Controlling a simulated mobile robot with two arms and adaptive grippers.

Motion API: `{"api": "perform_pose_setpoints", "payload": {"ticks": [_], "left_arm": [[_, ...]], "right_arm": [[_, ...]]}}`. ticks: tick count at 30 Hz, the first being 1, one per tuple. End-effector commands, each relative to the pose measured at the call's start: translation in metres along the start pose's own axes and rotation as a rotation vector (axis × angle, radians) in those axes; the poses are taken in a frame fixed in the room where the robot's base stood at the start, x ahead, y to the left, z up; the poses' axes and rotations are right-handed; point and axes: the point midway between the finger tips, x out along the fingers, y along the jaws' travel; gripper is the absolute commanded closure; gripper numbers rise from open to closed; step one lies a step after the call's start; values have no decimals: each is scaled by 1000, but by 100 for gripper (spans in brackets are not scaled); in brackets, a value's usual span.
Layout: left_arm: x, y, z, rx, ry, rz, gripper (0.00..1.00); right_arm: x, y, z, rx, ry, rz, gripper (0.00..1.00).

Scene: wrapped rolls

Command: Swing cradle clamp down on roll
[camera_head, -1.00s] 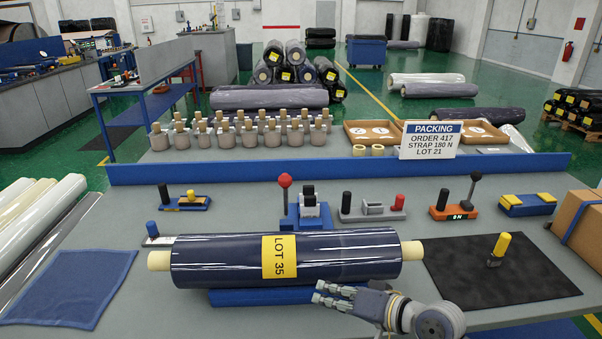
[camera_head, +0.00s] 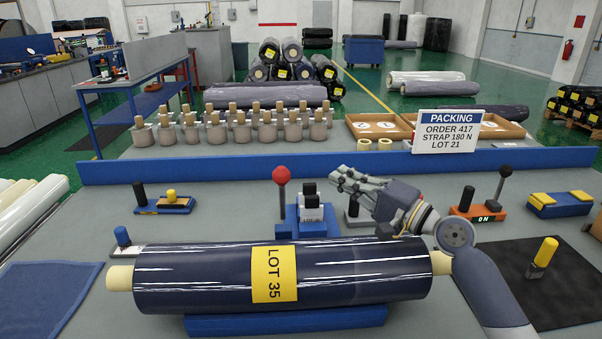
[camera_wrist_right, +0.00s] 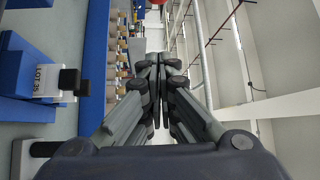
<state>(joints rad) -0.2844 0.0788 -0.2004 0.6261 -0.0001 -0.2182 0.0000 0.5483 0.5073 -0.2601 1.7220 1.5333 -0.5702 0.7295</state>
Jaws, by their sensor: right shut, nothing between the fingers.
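A dark blue wrapped roll (camera_head: 200,280) with a yellow LOT 35 label (camera_head: 274,275) lies level on a blue cradle (camera_head: 285,321). Just behind it stands a blue fixture (camera_head: 300,222) with an upright lever topped by a red ball (camera_head: 281,175). Which part is the clamp I cannot tell for sure; nothing shows lying across the roll's top. My right gripper (camera_head: 338,178) is shut and empty, above and behind the roll, right of the red ball. In the wrist view its fingers (camera_wrist_right: 156,65) meet, and the fixture's labelled block (camera_wrist_right: 45,78) is at left. My left gripper is out of view.
My right forearm passes over the roll's right end. An orange switch block (camera_head: 484,213) marked ON stands to the right, near a yellow-topped tool (camera_head: 544,254) on a black mat (camera_head: 572,290). A blue ledge (camera_head: 230,167) and PACKING sign (camera_head: 448,131) stand behind.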

Motion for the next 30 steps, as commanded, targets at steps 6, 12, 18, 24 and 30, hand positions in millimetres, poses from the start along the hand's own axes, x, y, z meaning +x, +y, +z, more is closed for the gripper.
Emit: {"api": "perform_pose_setpoints", "payload": {"ticks": [6, 12, 18, 24, 30], "left_arm": [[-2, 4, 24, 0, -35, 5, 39], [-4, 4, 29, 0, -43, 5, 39], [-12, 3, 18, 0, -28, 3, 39], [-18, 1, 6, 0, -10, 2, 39], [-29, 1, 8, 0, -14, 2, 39]], "right_arm": [[0, 0, 0, 0, 0, 0, 100], [7, -1, 0, 0, 0, 0, 100], [39, -3, 0, 1, 0, -2, 100], [81, -3, 1, -1, -1, -1, 100], [98, -3, 9, -2, -1, 4, 100]]}}
